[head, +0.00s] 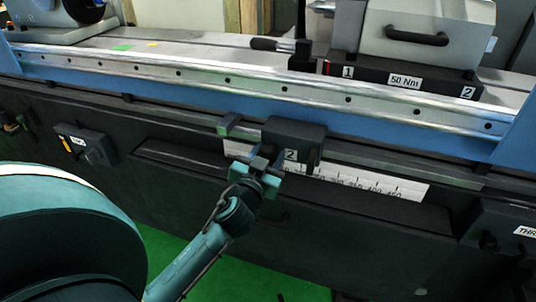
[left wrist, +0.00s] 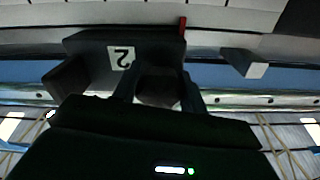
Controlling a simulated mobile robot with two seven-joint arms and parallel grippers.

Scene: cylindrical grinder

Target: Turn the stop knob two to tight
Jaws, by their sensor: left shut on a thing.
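Stop two is a dark block (head: 296,133) with a white "2" label, mounted on the rail along the machine's front. It also shows upside down in the left wrist view (left wrist: 90,50). My left gripper (head: 264,172) is at the block's lower left front in the head view. In the left wrist view its fingers (left wrist: 160,98) are shut on the dark stop knob (left wrist: 158,86), one finger on each side. The knob is mostly hidden by the gripper in the head view. My right gripper is in neither view.
A white scale strip (head: 375,183) runs below the block. A small block with a green end (head: 229,125) sticks out left of stop two. A dark box with a lever (head: 87,145) is farther left. Above, a table carries a part marked "50 Nm" (head: 406,81). The green floor (head: 180,250) lies below.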

